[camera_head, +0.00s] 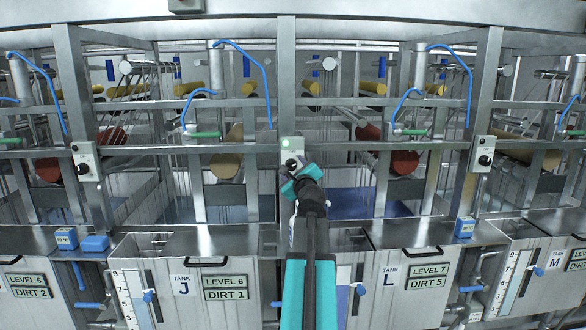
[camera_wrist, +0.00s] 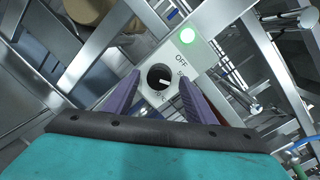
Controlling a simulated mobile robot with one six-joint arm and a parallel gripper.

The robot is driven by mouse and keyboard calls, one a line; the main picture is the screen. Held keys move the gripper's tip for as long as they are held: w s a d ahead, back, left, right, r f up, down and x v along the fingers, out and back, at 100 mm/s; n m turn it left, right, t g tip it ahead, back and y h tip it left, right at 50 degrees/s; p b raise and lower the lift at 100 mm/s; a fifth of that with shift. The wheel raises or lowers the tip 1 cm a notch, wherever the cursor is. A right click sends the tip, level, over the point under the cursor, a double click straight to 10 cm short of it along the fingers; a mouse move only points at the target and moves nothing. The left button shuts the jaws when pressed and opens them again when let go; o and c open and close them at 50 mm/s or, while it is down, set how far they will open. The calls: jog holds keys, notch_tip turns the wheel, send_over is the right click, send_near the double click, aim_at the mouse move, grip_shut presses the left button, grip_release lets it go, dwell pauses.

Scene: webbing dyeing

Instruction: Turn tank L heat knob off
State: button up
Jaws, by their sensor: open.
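A black heat knob (camera_wrist: 160,77) with a white pointer sits on a pale control box (camera_wrist: 194,50) marked OFF, with a lit green lamp (camera_wrist: 188,35). The pointer is turned away from OFF, toward the lower right. My gripper (camera_wrist: 158,79) is open, its two purple fingers on either side of the knob. Whether they touch it cannot be told. In the head view the box (camera_head: 291,144) is on the central post, with my gripper (camera_head: 292,178) just below it. Tank L (camera_head: 412,292) is right of my arm, labelled LEVEL 7, DIRT 5.
Similar knob boxes are on the left post (camera_head: 84,160) and right post (camera_head: 484,154). Tank J (camera_head: 205,298) is left of my arm. Metal rails and posts frame the box closely.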

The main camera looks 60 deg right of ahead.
jog(key=shift+w+d, duration=0.1)
jog(key=c, duration=0.8)
jog(key=shift+a, duration=0.35)
jog(key=shift+c, duration=1.2)
jog(key=shift+d, duration=0.3)
